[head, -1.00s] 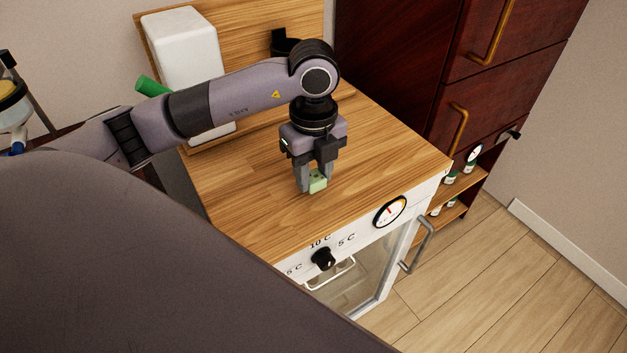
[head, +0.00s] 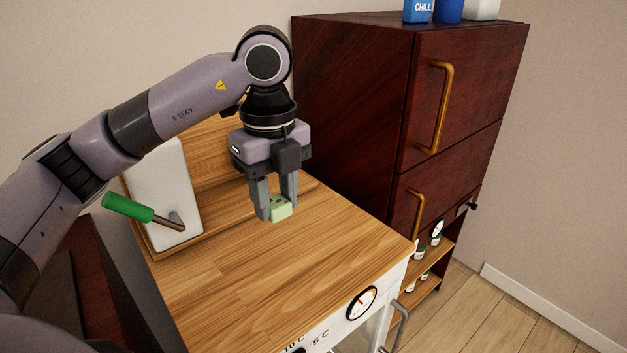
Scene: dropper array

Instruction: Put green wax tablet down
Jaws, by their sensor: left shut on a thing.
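The green wax tablet (head: 282,209) is a small pale green block. My left gripper (head: 276,206) is shut on it, fingers pointing down, above the wooden top (head: 230,285) of the white cooler unit. The tablet looks a little above the wood, but I cannot tell the exact gap. The fingers hide part of the tablet. My right gripper is not in view.
A white box (head: 165,190) and a green-handled lever (head: 128,207) stand at the left back of the top. A dark red cabinet (head: 350,110) with brass handles stands close on the right. The front of the wooden top is clear.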

